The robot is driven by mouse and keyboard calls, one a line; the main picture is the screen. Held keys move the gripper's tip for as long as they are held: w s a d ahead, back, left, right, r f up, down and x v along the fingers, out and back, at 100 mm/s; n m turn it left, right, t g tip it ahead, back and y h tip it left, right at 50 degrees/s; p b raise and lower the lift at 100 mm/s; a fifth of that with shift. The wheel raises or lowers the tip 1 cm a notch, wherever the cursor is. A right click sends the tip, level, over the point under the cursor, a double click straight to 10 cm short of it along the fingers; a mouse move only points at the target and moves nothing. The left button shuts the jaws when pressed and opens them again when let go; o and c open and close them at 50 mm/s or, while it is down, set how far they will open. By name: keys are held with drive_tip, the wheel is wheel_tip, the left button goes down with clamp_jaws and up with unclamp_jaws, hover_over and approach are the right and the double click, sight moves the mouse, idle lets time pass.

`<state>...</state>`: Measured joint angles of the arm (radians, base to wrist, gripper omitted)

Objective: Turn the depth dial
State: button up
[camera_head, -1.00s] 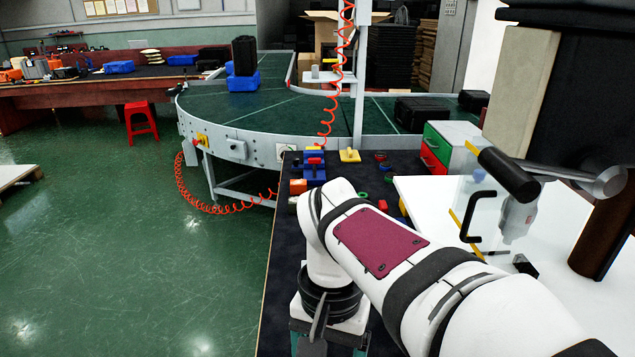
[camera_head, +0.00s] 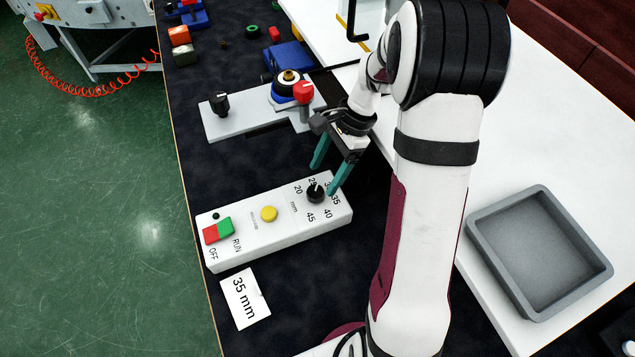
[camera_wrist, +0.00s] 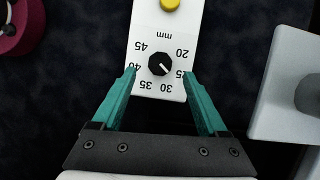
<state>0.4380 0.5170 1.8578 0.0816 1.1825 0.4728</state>
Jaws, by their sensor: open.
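The depth dial is a black knob (camera_head: 315,193) on a white control panel (camera_head: 290,232), with a ring of numbers from 20 to 45. In the wrist view the dial (camera_wrist: 159,65) has a white pointer mark that seems to aim between 25 and 30. My gripper (camera_head: 324,180) is open, its teal fingers slanting down to the dial. In the wrist view its fingertips (camera_wrist: 159,72) stand on either side of the knob, with gaps, near 40 and 25. Whether they reach knob height is unclear. A card (camera_head: 245,297) reading "35 mm" lies beside the panel.
The panel also carries a yellow button (camera_head: 269,214) and a red-green RUN/OFF switch (camera_head: 218,230). A grey plate (camera_head: 240,122) with knobs stands just behind. A grey tray (camera_head: 480,235) sits on the white table at right.

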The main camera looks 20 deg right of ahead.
sight(315, 191)
drive_tip(key=shift+x, duration=2.4)
clamp_jaws()
